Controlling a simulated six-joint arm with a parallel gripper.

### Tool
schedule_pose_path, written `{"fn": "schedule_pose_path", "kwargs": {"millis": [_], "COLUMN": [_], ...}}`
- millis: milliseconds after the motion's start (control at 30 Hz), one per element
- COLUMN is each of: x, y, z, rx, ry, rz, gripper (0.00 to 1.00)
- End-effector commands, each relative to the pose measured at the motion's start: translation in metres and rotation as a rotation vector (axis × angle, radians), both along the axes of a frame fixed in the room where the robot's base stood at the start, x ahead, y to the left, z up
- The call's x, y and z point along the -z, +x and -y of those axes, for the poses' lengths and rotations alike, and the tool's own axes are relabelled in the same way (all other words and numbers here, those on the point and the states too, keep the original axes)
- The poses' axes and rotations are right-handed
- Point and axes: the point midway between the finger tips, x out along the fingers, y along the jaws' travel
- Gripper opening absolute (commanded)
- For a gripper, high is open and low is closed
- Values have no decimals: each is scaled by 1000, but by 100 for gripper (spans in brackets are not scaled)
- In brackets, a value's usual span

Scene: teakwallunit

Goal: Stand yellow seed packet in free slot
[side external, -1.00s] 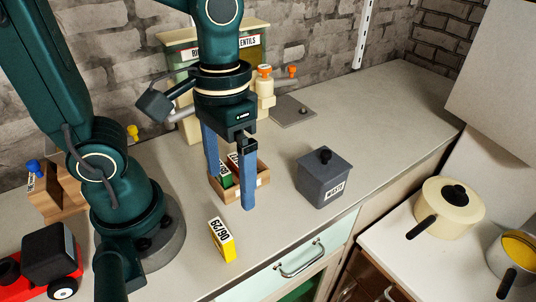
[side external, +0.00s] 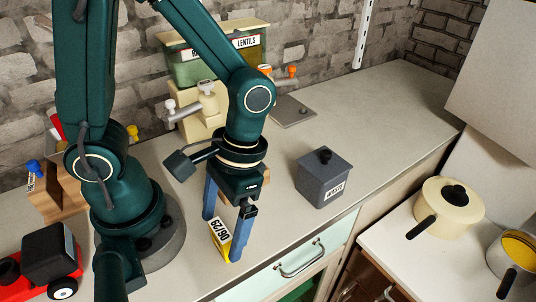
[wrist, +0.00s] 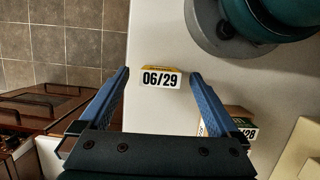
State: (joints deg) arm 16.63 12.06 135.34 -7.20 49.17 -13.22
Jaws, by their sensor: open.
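The yellow seed packet (side external: 218,243), with a white label reading 06/29, stands on the counter near its front edge. In the wrist view the packet (wrist: 160,78) lies between the two fingertips, with a gap on each side. My gripper (side external: 222,237) is open with its blue fingers pointing down, one to each side of the packet. The wooden slotted box is mostly hidden behind my gripper in the side view. In the wrist view part of the box (wrist: 238,111) shows at right, with a packet label ending in 28 in it. Its free slot is hidden.
A grey lidded box (side external: 323,178) stands to the right on the counter. A red toy truck (side external: 40,262) and a wooden block holder (side external: 55,192) are at left. A taps fixture (side external: 195,100) and lentils bin (side external: 247,42) are behind.

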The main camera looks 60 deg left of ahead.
Motion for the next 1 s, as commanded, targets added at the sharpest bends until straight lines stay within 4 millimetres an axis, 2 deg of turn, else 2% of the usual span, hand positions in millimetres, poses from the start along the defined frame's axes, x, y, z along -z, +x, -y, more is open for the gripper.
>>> {"fn": "schedule_pose_path", "kwargs": {"millis": [200, 267, 300, 433, 467, 767, 1000], "x": [0, 0, 0, 0, 0, -1, -17], "y": [0, 0, 0, 0, 0, 0, 1], "z": [0, 0, 0, 0, 0, 0, 0], "rx": [0, 0, 0, 0, 0, 1, 1], "ry": [0, 0, 0, 0, 0, 0, -2], "rz": [0, 0, 0, 1, 1, 2, 7], "gripper": [98, 78, 63, 13, 9, 8, 8]}}
